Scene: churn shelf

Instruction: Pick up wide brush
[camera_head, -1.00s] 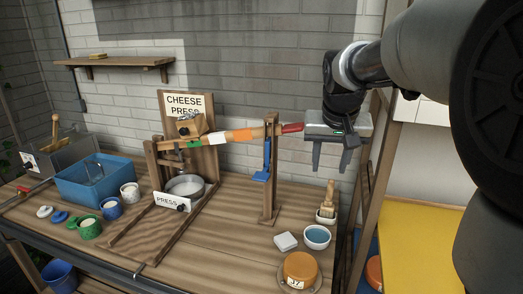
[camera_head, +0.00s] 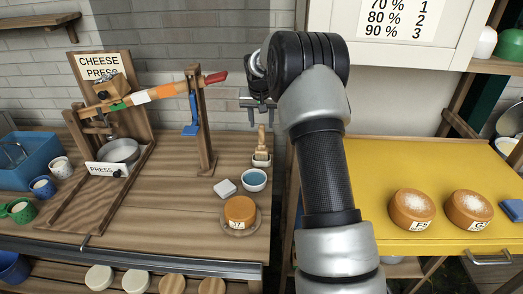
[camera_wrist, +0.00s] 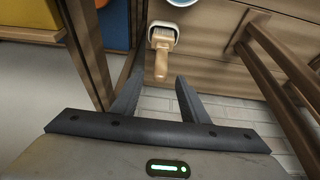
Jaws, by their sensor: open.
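The wide brush (camera_head: 262,142) stands upright with its wooden handle up in a small white holder (camera_head: 261,161) at the right end of the wooden bench. In the wrist view the brush (camera_wrist: 161,62) shows ahead of the fingers, its handle toward me. My gripper (camera_head: 262,122) is open and empty. In the head view it hangs just above the brush handle. In the wrist view the two fingers (camera_wrist: 156,98) are apart, with the handle end in front of the gap between them.
A bowl of blue liquid (camera_head: 254,180), a white block (camera_head: 225,188) and an orange cheese (camera_head: 240,211) stand near the brush. The cheese press (camera_head: 122,150) is to the left. A yellow table (camera_head: 440,180) with two cheeses is to the right. A wooden post stands beside the bench end.

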